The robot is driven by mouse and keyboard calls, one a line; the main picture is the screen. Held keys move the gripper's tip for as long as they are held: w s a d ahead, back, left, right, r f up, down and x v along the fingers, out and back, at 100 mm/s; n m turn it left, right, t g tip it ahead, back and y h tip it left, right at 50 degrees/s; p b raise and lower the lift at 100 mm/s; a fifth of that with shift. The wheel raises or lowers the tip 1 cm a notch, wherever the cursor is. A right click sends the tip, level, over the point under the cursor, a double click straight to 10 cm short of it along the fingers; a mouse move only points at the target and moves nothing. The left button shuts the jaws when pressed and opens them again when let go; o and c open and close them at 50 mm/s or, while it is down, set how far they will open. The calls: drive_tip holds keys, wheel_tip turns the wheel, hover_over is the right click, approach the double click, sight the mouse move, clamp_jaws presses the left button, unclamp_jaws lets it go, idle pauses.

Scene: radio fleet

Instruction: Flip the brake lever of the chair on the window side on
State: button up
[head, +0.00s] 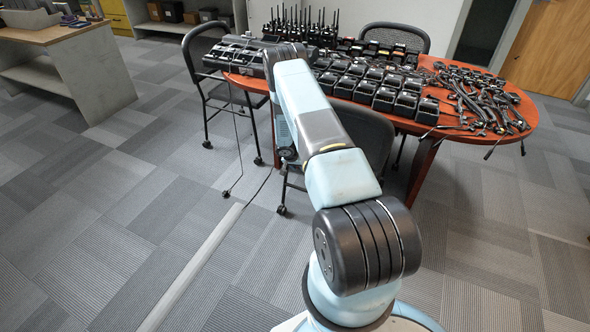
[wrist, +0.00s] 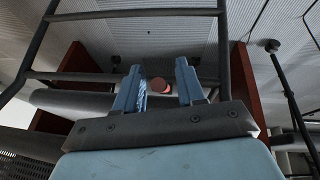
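No window shows, so I cannot tell which chair is on the window side. A black chair (head: 365,128) stands at the near side of the table, partly behind my arm. Another black chair (head: 198,55) stands at the table's left end, and a third (head: 396,36) is behind it. In the wrist view my gripper (wrist: 158,76) is open, its two blue fingers apart. A small reddish round piece (wrist: 160,85) shows between the fingers; whether it is the brake lever or touches them is unclear. Dark chair-frame bars (wrist: 130,15) surround it. In the head view my arm hides the gripper.
The reddish oval table (head: 525,108) carries several radios, chargers and cables. Cables hang to the floor left of my arm. A pale floor strip (head: 195,262) runs across the carpet. A counter (head: 85,70) stands at left. The carpet at left is clear.

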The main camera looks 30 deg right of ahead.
drive_tip(key=shift+c, duration=0.5)
clamp_jaws()
